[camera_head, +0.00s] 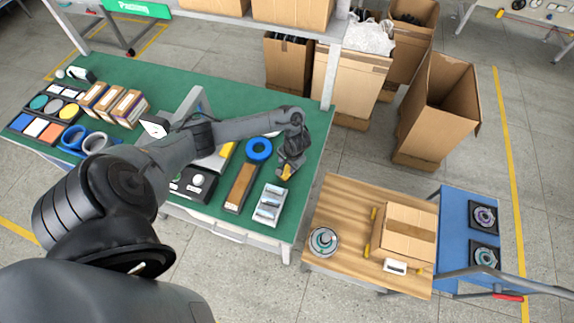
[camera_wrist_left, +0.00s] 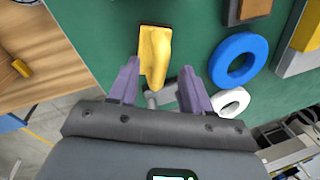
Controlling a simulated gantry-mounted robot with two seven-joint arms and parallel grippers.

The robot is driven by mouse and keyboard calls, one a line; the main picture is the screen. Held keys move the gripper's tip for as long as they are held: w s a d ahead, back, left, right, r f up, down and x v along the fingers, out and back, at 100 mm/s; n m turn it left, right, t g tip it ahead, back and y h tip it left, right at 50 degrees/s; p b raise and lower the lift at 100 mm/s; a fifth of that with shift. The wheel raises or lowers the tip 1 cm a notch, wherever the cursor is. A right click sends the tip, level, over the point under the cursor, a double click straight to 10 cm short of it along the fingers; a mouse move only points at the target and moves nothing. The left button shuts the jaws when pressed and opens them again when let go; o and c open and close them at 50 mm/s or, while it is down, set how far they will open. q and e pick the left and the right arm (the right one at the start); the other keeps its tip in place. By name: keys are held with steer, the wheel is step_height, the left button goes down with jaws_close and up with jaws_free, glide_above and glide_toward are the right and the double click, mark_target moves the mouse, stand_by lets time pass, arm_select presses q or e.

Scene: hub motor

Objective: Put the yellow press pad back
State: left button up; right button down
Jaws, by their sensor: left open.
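The yellow press pad (camera_wrist_left: 155,55) lies on the green tabletop in the left wrist view, with a dark brown edge at its far end. It shows small and partly covered in the head view (camera_head: 287,172). My left gripper (camera_wrist_left: 157,75) is open above it, with one purple finger on each side of the pad's near end. I cannot tell whether the fingers touch the pad. A grey piece (camera_wrist_left: 166,92) shows between the fingers, beyond the pad's near end. In the head view my left gripper (camera_head: 289,172) is over the right end of the green table. My right gripper is not in view.
A blue ring (camera_head: 258,150) lies left of the gripper. A tray of silver cylinders (camera_head: 269,204) and a dark tray with a wooden block (camera_head: 241,186) stand nearer. A wooden table (camera_head: 340,205) holds a carton (camera_head: 405,230) and a round metal part (camera_head: 323,241).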

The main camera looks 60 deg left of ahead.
arm_select(q)
step_height(320, 180, up, 9)
steer(key=d+p, duration=0.2)
steer(key=p, duration=0.3)
steer(key=d+r+m+t+h, duration=0.15)
steer(key=d+m+t, duration=0.4)
steer(key=d, duration=1.95)
steer(key=s+a+r+g, duration=0.1)
steer(key=s+a+r, duration=0.1)
steer(key=s+r, duration=1)
steer(key=shift+s+h, duration=0.35)
steer(key=shift+s, duration=0.15)
steer(key=shift+m, duration=0.25)
